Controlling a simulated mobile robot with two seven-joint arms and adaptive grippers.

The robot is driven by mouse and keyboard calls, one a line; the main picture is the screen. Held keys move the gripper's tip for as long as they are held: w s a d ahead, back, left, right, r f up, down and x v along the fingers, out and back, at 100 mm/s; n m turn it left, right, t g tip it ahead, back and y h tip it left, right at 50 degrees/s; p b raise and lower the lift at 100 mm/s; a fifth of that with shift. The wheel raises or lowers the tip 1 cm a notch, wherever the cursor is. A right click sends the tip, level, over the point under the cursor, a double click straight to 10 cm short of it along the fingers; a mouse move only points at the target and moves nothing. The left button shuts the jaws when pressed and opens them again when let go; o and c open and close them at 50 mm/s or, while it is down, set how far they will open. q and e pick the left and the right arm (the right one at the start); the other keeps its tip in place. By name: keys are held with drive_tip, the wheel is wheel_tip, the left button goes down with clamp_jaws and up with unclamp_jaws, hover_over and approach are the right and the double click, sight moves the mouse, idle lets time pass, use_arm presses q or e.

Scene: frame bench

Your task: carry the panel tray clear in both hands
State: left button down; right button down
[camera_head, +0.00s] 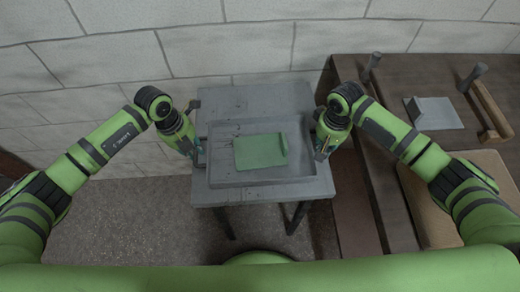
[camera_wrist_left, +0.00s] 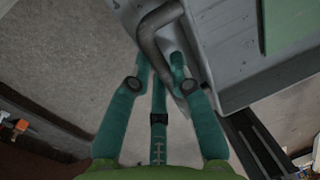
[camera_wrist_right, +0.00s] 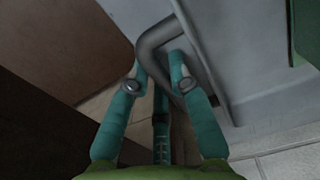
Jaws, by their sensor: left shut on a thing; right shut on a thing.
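The grey panel tray (camera_head: 262,180) sits over the small grey table in the head view; I cannot tell whether it touches the top. A green panel (camera_head: 260,152) with a raised right edge lies inside it. My left gripper (camera_head: 194,152) is at the tray's left side, shut on the left handle, a bent bar (camera_wrist_left: 158,45) in the left wrist view. My right gripper (camera_head: 322,150) is at the tray's right side, shut on the right handle (camera_wrist_right: 155,42). Teal fingers show around each bar in the wrist views (camera_wrist_left: 160,75), (camera_wrist_right: 160,75).
The small grey table (camera_head: 255,97) stands against a pale block wall (camera_head: 200,50). A brown bench (camera_head: 400,90) at the right holds another grey panel piece (camera_head: 433,112), a wooden bar (camera_head: 490,108) and a tan board (camera_head: 470,195). Open floor (camera_head: 130,200) lies at the left.

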use_arm(q)
drive_tip(key=shift+w+r, duration=0.1)
drive_tip(key=shift+r, duration=0.05)
use_arm(e)
drive_tip(key=shift+r, duration=0.1)
